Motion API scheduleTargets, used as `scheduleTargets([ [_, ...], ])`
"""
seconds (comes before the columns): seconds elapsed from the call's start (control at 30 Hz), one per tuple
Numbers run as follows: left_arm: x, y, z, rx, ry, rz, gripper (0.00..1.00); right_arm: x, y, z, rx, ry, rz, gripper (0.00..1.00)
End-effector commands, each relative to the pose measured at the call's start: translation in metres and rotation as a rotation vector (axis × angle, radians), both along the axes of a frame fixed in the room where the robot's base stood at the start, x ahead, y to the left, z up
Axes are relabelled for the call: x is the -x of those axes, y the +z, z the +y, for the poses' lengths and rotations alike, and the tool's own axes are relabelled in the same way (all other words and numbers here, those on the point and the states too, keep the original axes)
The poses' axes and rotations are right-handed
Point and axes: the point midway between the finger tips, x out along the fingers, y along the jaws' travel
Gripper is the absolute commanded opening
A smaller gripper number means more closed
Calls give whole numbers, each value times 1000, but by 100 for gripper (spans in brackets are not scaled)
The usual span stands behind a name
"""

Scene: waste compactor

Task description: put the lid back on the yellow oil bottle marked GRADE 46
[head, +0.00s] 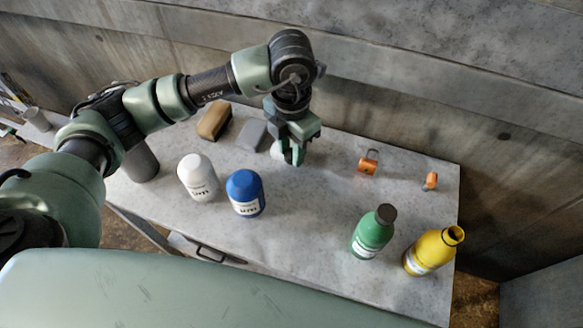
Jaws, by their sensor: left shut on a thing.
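The yellow bottle (428,252) stands near the right front of the table, with a white label too small to read. Its open neck shows a dark mouth and no lid. My left gripper (290,155) is low over the back middle of the table, well to the left of the yellow bottle and apart from it. It is shut on a small pale thing, mostly hidden by the fingers; I cannot tell whether this is the lid. No loose lid shows clearly on the table. My right gripper is out of view.
A green bottle (372,233) with a dark cap stands just left of the yellow one. White (198,178) and blue (245,195) bottles stand at the left. Orange padlock-like items (367,167) (430,182), a grey block (251,135) and a brown block (214,121) lie behind. The table middle (310,215) is clear.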

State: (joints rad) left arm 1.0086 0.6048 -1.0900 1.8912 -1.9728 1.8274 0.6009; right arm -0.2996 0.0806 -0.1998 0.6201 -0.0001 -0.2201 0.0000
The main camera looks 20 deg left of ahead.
Motion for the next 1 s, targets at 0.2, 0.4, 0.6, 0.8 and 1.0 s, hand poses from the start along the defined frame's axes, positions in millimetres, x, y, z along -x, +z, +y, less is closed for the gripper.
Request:
scheduleTargets([
  [0.2, -1, 55, -1, 0, -1, -4, 0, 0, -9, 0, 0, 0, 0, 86],
  [0.4, 0, 83, -1, 1, 0, -2, 0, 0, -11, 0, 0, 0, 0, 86],
  [0.6, 0, 90, 0, 0, -1, 1, 0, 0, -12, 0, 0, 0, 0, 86],
  [0.8, 0, 90, 0, 0, -1, 1, 0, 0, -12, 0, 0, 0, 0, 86],
  [1.0, 1, 89, 1, -1, -29, 1, 0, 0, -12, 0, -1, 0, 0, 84],
])
